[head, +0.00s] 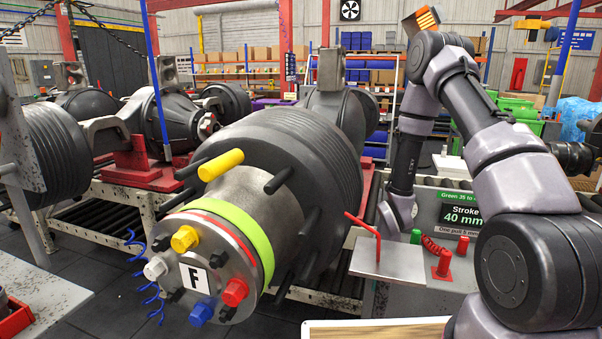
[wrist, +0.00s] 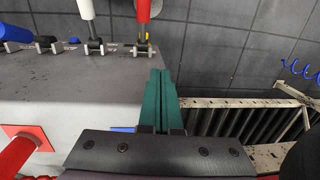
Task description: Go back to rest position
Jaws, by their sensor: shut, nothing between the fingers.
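My gripper (wrist: 158,102) shows in the wrist view with its two green fingers together and nothing between them. The fingers are over the edge of a grey speckled surface (wrist: 90,88), beside a frame with dark rollers (wrist: 222,124). In the head view my arm comes in from the right, bends at the top and reaches down behind the small plate. The fingers cannot be made out clearly there.
A large axle hub (head: 235,215) with coloured fittings and an F label fills the middle. A metal plate (head: 400,268) with a red bent rod (head: 364,236) stands to its right, near a stroke sign (head: 461,213). In the wrist view, white (wrist: 88,15) and red (wrist: 143,12) levers stand ahead.

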